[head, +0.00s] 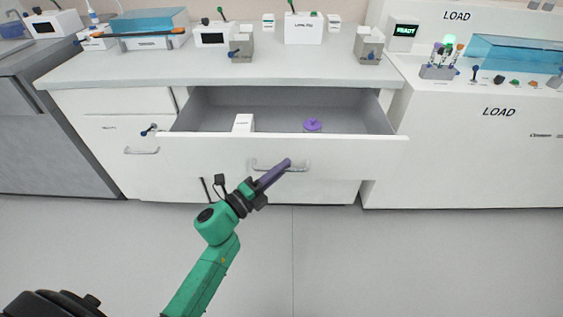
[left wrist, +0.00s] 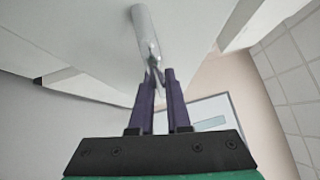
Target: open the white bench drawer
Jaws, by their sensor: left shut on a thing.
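The white bench drawer (head: 222,153) stands pulled out from the bench in the head view, with its grey inside showing. It holds a white box (head: 243,123) at the left and a purple round item (head: 312,125) near the middle. A metal bar handle (head: 300,166) is on its front. My left gripper (head: 286,164) is at this handle, its purple fingers shut on it. In the left wrist view the handle (left wrist: 147,32) runs down to the fingertips (left wrist: 157,75). My right gripper is not in view.
The bench top (head: 180,72) above carries a blue-lidded box (head: 148,22), grey holders and small devices. A closed cabinet with its own handle (head: 141,151) is at the left. A white LOAD machine (head: 470,160) stands at the right. The floor (head: 400,260) in front is clear.

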